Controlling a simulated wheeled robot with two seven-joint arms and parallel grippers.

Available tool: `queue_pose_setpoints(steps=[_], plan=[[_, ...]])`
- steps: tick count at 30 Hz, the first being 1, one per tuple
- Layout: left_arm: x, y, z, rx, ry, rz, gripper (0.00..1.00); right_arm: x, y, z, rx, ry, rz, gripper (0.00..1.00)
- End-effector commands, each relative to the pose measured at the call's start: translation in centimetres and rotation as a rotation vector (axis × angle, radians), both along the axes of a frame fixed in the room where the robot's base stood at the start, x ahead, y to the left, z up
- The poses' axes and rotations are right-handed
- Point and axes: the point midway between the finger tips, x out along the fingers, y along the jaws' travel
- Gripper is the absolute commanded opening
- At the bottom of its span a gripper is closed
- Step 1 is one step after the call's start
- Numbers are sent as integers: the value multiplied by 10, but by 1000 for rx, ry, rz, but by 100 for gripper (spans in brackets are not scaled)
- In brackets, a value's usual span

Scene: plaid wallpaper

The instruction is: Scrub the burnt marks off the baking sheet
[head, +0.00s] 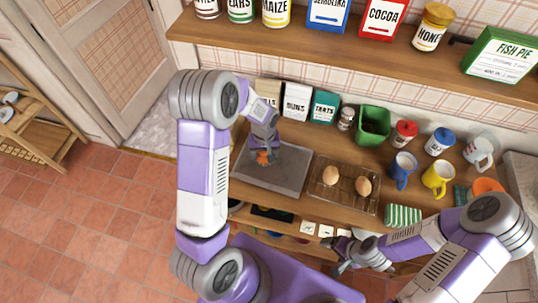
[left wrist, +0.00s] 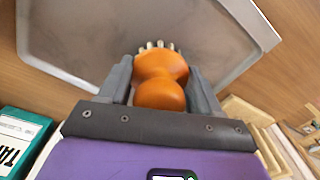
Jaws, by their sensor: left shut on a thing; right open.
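The grey baking sheet (head: 283,178) lies on the wooden counter at its left part. It also fills the upper part of the left wrist view (left wrist: 75,35). My left gripper (head: 263,150) is shut on a scrubbing brush with an orange handle (head: 263,158). In the left wrist view the rounded orange handle (left wrist: 162,80) sits between both fingers, with pale bristles at its far end over the sheet. I cannot tell whether the bristles touch it. Only faint darker smudges show on the sheet. My right gripper (head: 343,262) is open and empty near the counter's front edge.
A wire rack (head: 346,203) with two egg-shaped buns stands right of the sheet. Boxes (head: 296,103), a green bin (head: 373,125), jars and blue (head: 403,170) and yellow (head: 438,179) mugs line the counter. A loaded shelf (head: 350,55) overhangs the back.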

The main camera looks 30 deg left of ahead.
Motion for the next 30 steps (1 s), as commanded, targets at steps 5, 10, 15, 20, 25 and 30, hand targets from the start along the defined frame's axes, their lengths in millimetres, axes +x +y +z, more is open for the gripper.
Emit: queue_pose_setpoints(steps=[5, 10, 15, 20, 25, 30], plan=[[0, 1, 28, 0, -2, -3, 30, 0, 0, 14, 0, 0, 0, 84], [0, 0, 42, 1, 1, -4, 30, 0, 0, 25, 0, -1, 0, 84], [1, 0, 57, 1, -1, -5, 30, 0, 0, 36, 0, 0, 0, 84], [1, -1, 72, 1, -1, -6, 30, 0, 0, 47, 0, 0, 0, 84], [1, -1, 82, 0, 0, -7, 30, 0, 0, 54, 0, 0, 0, 84], [1, -1, 82, 0, 0, -7, 30, 0, 0, 54, 0, 0, 0, 84]])
